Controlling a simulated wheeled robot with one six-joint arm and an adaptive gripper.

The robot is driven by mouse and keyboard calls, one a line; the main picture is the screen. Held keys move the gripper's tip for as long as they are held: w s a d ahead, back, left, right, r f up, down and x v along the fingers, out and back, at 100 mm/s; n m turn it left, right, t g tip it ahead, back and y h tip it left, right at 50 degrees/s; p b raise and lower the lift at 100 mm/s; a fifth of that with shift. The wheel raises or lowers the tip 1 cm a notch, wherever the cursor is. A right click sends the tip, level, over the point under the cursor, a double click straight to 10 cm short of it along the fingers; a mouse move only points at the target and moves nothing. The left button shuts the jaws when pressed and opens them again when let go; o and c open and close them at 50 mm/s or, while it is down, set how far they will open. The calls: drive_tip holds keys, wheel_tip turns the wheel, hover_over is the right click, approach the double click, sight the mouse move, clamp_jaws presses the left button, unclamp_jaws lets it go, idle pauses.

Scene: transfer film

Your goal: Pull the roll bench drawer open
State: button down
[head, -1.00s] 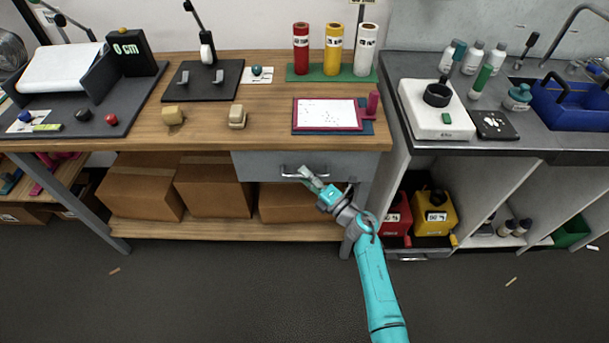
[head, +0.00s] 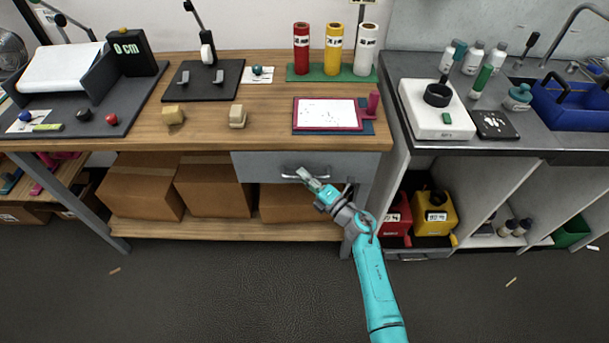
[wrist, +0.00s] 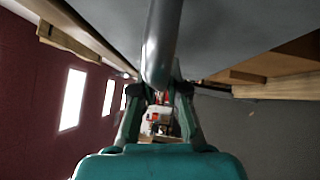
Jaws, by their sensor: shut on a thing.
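The grey roll bench drawer (head: 262,166) sits under the right part of the wooden bench top, and its front looks flush with the bench. Its bar handle (head: 290,176) runs across the drawer front. My gripper (head: 304,174) is at the right part of this handle. In the wrist view the handle (wrist: 161,45) shows as a thick grey bar passing between the two fingers of my gripper (wrist: 159,92). The fingers are shut on it. The fingertips are partly hidden by the bar.
Cardboard boxes (head: 212,190) stand on the shelf (head: 190,229) below the drawer. A bench leg (head: 352,222) stands just right of my gripper. Red and yellow containers (head: 434,214) sit in the cabinet at right. The floor (head: 220,290) in front is mostly clear.

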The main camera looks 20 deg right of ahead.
drive_tip(key=s+a, duration=0.4)
drive_tip(key=s, duration=0.8)
drive_tip(key=s+a, duration=0.4)
drive_tip(key=s, duration=0.8)
drive_tip(key=shift+s, duration=0.25)
drive_tip(key=c, duration=1.2)
unclamp_jaws()
drive_tip(key=shift+d, duration=0.1)
drive_tip(key=shift+v, duration=5.95)
drive_tip(key=shift+s, duration=0.1)
